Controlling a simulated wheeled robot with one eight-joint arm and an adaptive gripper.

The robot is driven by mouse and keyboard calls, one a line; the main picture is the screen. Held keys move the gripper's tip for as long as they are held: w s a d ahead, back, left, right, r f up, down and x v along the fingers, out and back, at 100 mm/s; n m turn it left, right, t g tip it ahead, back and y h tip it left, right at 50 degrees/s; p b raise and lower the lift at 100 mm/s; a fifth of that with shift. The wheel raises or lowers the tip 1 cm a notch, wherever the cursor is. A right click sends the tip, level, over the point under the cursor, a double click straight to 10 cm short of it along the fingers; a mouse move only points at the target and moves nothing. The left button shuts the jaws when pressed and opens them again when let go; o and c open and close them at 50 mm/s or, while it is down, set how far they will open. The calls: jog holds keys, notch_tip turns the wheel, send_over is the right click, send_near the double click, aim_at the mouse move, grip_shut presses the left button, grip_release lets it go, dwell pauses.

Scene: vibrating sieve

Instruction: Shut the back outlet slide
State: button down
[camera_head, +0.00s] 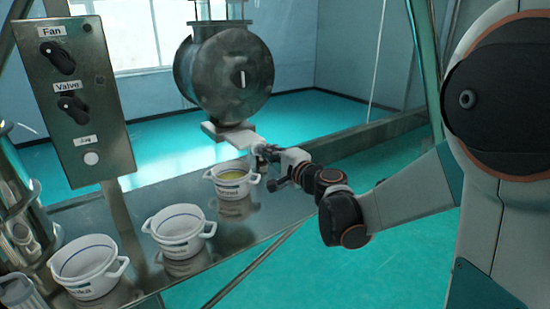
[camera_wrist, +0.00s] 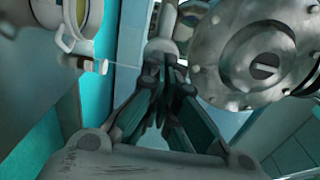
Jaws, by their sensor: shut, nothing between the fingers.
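The round metal sieve drum (camera_head: 224,75) hangs above the bench. A pale flat slide (camera_head: 240,139), which looks like the outlet slide, sticks out under the drum toward my gripper. My gripper (camera_head: 262,154) is shut and empty at the outer end of this slide; I cannot tell whether they touch. In the wrist view my gripper's fingers (camera_wrist: 172,75) are together, with the drum (camera_wrist: 262,66) to their right. A white rounded part lies just past the fingertips, and I cannot tell what it is.
A white two-handled pot (camera_head: 232,187) with yellowish contents stands below the slide, close to my gripper. Two more white pots (camera_head: 180,240) (camera_head: 87,277) stand along the metal bench. A control panel (camera_head: 75,120) with Fan and Valve knobs is at the left.

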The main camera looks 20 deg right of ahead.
aim_at(255, 141)
jog(key=shift+w, duration=0.1)
jog(key=x, duration=0.7)
jog(key=shift+w+a+r, duration=0.1)
jog(key=shift+w+r, duration=0.05)
jog(key=shift+w, duration=0.15)
jog(key=shift+r, duration=0.1)
jog(key=shift+s, duration=0.15)
